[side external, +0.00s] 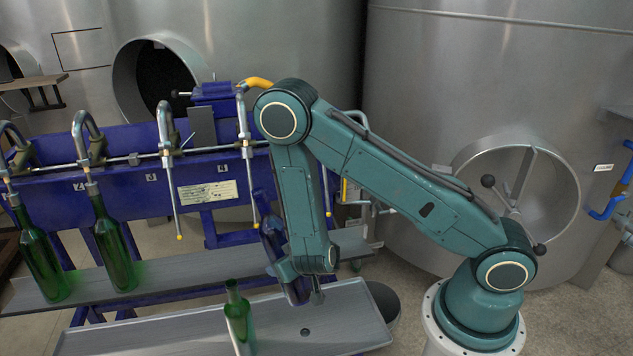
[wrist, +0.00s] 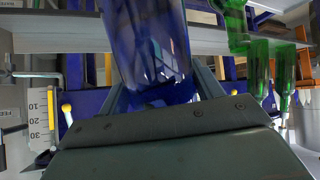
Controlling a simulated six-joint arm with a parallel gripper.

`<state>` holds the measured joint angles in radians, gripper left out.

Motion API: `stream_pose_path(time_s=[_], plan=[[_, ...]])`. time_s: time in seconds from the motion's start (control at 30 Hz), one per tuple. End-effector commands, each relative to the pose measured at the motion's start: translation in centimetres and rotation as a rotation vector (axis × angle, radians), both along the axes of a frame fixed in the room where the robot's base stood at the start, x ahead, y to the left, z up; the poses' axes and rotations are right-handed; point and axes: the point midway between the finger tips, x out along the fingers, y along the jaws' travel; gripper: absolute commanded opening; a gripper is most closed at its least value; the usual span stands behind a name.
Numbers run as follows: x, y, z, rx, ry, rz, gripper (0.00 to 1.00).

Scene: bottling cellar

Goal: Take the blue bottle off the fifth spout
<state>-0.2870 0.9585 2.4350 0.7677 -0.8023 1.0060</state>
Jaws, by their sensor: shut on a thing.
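The blue bottle (side external: 272,238) is tilted in the side view, partly hidden behind my arm, its neck leaning up to the left. My gripper (wrist: 158,90) is shut on it; in the wrist view the blue bottle (wrist: 150,40) stands out between the two fingers. In the side view the fingers are mostly hidden by my wrist. A spout with a yellow tip (side external: 328,213) shows just right of my forearm, apart from the bottle; its upper part is hidden. The bottle appears near the spout to its left (side external: 250,165), but I cannot tell whether they touch.
A green bottle (side external: 240,318) stands on the front tray (side external: 165,325), close left of my gripper. Two green bottles (side external: 42,258) (side external: 115,245) stand under the left spouts on the back shelf (side external: 185,272). Another spout (side external: 170,165) hangs empty. The front tray's right part is clear.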

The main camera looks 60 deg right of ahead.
Motion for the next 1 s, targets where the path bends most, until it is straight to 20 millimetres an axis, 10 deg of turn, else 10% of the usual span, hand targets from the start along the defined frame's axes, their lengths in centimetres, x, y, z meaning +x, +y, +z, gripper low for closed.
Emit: stream_pose_path(time_s=[1.0], plan=[[3.4, 1.8, 10.5, 0.000, -0.013, 0.320, 0.00]])
